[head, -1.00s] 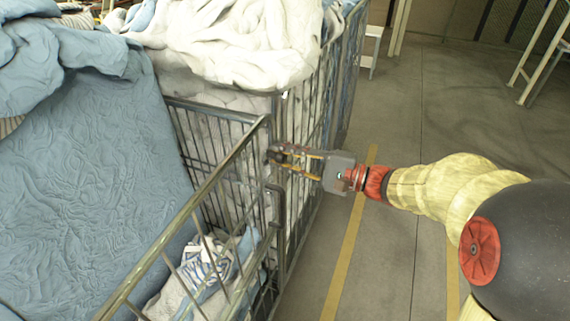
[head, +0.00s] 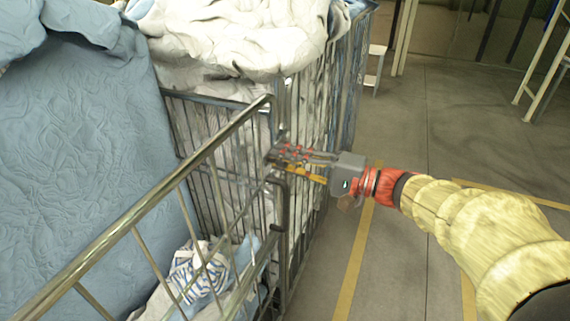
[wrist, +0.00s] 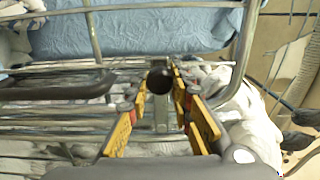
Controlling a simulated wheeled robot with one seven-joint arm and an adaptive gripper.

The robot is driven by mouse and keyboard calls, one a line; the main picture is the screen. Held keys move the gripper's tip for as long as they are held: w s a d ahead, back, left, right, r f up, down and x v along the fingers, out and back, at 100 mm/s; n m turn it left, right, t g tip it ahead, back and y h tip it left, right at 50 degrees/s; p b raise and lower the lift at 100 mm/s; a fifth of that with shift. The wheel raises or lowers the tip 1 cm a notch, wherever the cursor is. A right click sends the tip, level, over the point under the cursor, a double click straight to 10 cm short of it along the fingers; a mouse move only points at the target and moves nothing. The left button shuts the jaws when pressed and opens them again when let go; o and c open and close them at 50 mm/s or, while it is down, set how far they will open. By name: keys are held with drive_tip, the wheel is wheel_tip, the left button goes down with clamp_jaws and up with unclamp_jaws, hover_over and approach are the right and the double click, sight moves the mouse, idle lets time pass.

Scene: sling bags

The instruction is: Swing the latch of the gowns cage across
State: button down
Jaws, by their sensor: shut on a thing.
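The near wire cage (head: 205,150) has a grey metal top rail and holds blue quilted cloth (head: 90,130) and a striped garment (head: 198,268). No label shows which cage is for gowns. My gripper (head: 272,159) is at this cage's corner post, below the top rail. In the wrist view, my gripper's yellow fingers (wrist: 160,92) are closed around a dark round knob (wrist: 159,79), which looks like the latch's end. The rest of the latch is mostly hidden by the fingers. A dark curved handle (head: 281,205) is just below the gripper.
A second cage (head: 305,110), heaped with white cloth (head: 235,35), stands directly behind. Open floor with a yellow line (head: 358,250) lies to the right. A white step stool (head: 375,66) and pale racking (head: 545,60) stand farther back.

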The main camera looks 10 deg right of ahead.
drive_tip(key=shift+f, duration=0.2)
drive_tip(key=c, duration=1.6)
unclamp_jaws()
drive_tip(key=shift+c, duration=0.2)
drive_tip(key=shift+o, duration=0.4)
drive_tip(key=shift+r, duration=0.1)
drive_tip(key=v, duration=1.2)
